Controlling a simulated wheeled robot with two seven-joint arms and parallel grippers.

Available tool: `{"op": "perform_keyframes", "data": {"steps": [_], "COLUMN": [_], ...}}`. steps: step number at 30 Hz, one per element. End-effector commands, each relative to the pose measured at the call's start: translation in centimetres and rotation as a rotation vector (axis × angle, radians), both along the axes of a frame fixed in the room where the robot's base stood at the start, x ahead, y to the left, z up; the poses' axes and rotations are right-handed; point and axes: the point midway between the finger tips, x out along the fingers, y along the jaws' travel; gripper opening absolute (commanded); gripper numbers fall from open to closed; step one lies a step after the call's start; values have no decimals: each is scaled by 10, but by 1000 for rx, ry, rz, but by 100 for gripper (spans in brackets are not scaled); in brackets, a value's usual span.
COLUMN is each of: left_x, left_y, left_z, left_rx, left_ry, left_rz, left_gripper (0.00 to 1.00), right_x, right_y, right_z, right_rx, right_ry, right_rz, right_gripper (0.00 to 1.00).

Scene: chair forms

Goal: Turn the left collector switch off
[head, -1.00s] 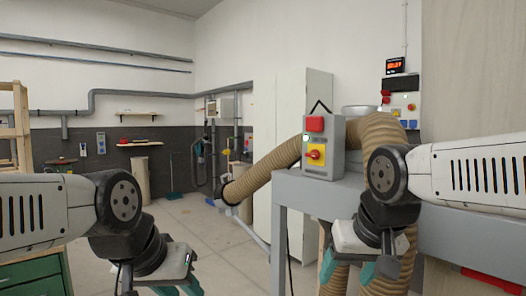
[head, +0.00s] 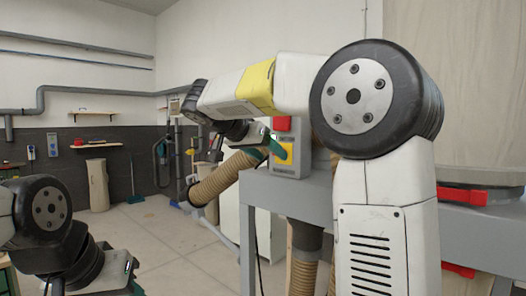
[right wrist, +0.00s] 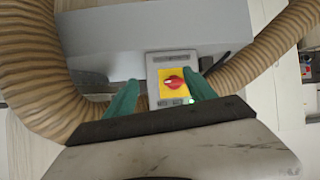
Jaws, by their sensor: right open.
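The collector switch (head: 287,153) is a grey box with a red cover on top and a yellow plate below, on the grey bench's corner. My right gripper (head: 270,150) is at the box's left side and hides part of its front, including the knob in the head view. In the right wrist view, the red rotary knob (right wrist: 176,82) on its yellow plate (right wrist: 172,92) lies between and beyond my right gripper's spread teal fingers (right wrist: 163,95). The gripper is open and empty; I cannot tell whether it touches the box. My left gripper (head: 125,283) is low at the left, its fingers mostly cut off.
The grey bench (head: 300,197) stands below and beside the box. A ribbed tan hose (head: 222,180) passes beside it and also curves close by in the right wrist view (right wrist: 35,70). Open floor (head: 160,240) lies to the left.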

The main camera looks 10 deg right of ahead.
Motion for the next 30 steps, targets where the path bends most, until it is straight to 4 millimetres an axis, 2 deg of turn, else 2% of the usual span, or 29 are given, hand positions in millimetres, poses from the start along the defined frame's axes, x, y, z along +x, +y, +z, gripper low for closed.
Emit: {"op": "perform_keyframes", "data": {"steps": [1,3,7,21,30], "left_x": [0,0,0,0,0], "left_y": [0,0,0,0,0], "left_z": [0,0,0,0,0], "left_rx": [0,0,0,0,0], "left_ry": [0,0,0,0,0], "left_rz": [0,0,0,0,0], "left_gripper": [34,34,34,34,34], "right_x": [10,17,24,61,66], "right_y": [11,19,21,-27,-34], "right_z": [10,22,31,6,2], "right_rx": [-17,-29,-37,-37,-36], "right_ry": [-57,-126,-183,-183,-183], "right_rz": [-26,-60,-88,-90,-87], "right_gripper": [64,64,64,64,64]}}
